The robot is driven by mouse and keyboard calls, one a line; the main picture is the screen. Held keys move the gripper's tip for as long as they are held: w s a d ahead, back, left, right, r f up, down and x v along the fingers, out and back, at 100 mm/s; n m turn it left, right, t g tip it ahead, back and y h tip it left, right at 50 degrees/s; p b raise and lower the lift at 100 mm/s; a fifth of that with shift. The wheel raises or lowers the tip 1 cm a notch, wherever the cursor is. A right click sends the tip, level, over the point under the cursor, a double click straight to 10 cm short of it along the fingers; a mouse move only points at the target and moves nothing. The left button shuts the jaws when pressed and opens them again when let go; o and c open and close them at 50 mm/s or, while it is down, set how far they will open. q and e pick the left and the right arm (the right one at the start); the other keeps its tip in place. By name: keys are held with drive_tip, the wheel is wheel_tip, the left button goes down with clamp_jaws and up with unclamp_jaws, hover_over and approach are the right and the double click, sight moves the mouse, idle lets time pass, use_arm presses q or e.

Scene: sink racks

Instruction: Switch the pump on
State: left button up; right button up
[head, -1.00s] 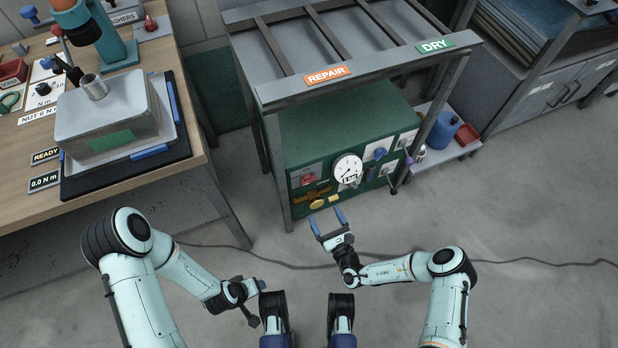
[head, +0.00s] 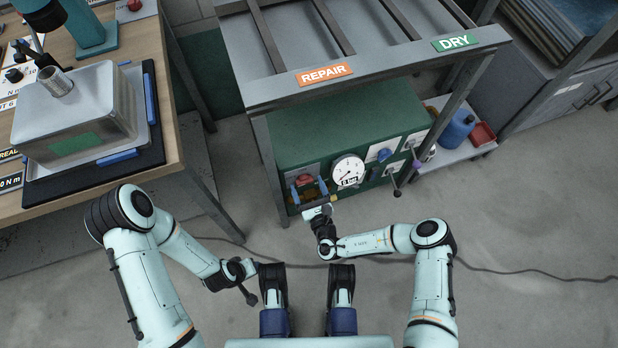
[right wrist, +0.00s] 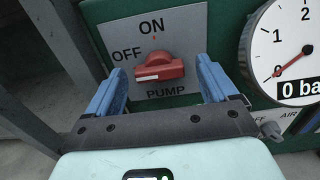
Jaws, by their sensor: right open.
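The red pump switch (right wrist: 160,68) sits on a grey plate marked ON, OFF and PUMP, on the front of the green unit. Its handle lies about level, with its white mark to the left, below the OFF label. It also shows in the head view (head: 304,180). My right gripper (head: 309,188) is open, with its blue fingers on either side of the switch in the right wrist view and a gap on both sides. My left gripper (head: 242,275) is low at the left, away from the unit; its jaws are too small to read.
A white gauge (right wrist: 290,50) right of the switch reads 0 bar. The green unit (head: 350,130) stands under a rack (head: 385,75) with a leg close to the switch's left. Other valves and levers (head: 397,190) are on the right. A cable crosses the open floor.

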drive_tip(key=shift+w+a, duration=0.2)
drive_tip(key=shift+w, duration=0.1)
drive_tip(key=c, duration=1.1)
drive_tip(key=shift+o, duration=0.2)
